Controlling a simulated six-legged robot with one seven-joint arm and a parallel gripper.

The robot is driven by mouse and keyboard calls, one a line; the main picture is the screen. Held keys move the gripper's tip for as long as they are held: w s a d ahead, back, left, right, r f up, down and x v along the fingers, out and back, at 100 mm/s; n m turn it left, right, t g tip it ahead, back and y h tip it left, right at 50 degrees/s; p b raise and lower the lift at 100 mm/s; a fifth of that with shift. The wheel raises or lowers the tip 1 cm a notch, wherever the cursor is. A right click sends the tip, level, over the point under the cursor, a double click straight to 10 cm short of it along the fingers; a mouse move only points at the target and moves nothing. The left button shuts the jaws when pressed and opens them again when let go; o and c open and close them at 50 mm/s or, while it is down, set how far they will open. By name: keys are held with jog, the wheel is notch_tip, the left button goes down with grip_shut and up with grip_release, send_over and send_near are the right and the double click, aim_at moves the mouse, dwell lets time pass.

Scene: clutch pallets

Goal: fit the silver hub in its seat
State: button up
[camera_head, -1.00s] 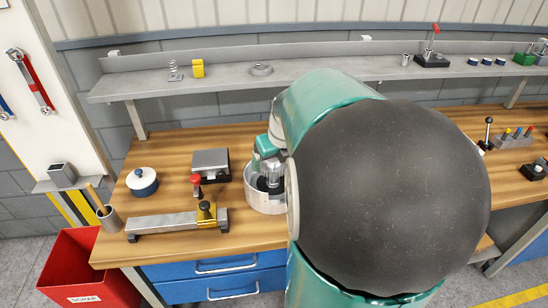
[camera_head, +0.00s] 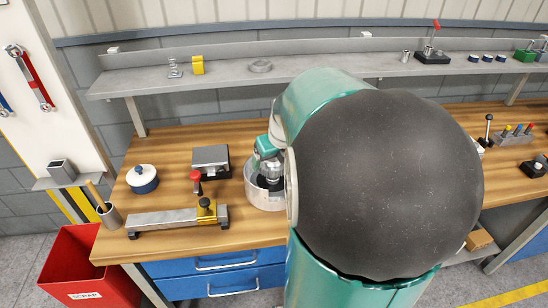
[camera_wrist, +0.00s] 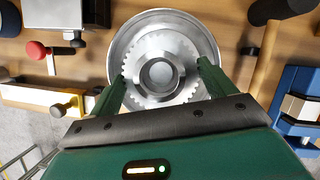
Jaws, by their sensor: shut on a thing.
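The silver hub (camera_wrist: 160,72) is a toothed metal disc with a round raised centre. My gripper (camera_wrist: 162,69) is shut on it, with one green finger at each side of the rim. In the wrist view the hub lies in front of a wide round silver housing (camera_wrist: 122,40), nearly centred within its rim. In the head view the housing (camera_head: 262,196) stands on the bench, and my gripper (camera_head: 268,163) points down over its open top. Something dark shows inside the housing below the hub. The depth of the hub and any contact with the seat cannot be told.
A grey block (camera_head: 211,160), a red-knobbed lever (camera_head: 196,180) and a bar fixture with a yellow clamp (camera_head: 175,219) stand left of the housing. A blue-and-white pot (camera_head: 142,180) is farther left. A shelf (camera_head: 320,73) runs behind. My arm hides much of the bench's right part.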

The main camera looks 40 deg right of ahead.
jog(key=shift+f, duration=2.55)
dwell(0.4)
jog(key=o, duration=1.3)
jog(key=shift+r, duration=3.5)
